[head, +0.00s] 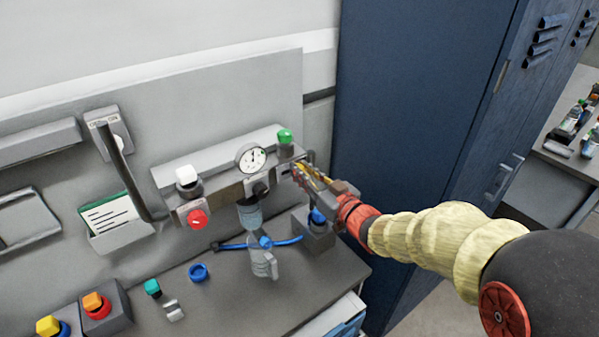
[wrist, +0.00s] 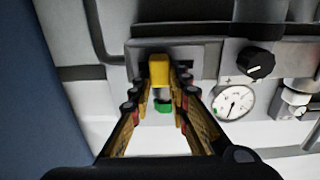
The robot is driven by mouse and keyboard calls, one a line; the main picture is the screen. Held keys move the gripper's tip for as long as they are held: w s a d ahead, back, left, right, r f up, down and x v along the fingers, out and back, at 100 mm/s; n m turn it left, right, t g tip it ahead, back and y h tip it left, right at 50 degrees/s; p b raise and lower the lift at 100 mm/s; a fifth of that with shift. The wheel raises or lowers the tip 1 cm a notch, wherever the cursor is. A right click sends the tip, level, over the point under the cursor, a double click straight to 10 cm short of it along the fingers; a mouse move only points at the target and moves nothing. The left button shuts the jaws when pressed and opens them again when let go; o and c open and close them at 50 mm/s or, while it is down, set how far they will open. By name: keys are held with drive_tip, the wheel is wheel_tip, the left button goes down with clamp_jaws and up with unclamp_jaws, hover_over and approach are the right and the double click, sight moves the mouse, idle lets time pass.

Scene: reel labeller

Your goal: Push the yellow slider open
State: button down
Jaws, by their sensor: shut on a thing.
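The yellow slider (wrist: 159,70) shows in the wrist view as a small upright block in front of a dark slot in the grey housing. My gripper (wrist: 162,82) is shut on it, one finger on each side. In the head view my gripper (head: 299,171) is at the right end of the wall-mounted grey machine, below the green button (head: 285,136). The slider is mostly hidden by the fingers there, so its position along its track cannot be told.
A round gauge (head: 251,157) and a black knob (wrist: 256,63) are beside the slider. A red button (head: 197,219) is further left. Below are a blue valve handle (head: 265,242) and a grey worktop (head: 225,297). A blue locker (head: 420,90) stands close on the right.

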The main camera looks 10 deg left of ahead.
drive_tip(key=c, duration=1.7)
unclamp_jaws()
drive_tip(key=shift+w+d, duration=0.2)
drive_tip(key=v, duration=1.2)
drive_tip(key=shift+s, duration=0.1)
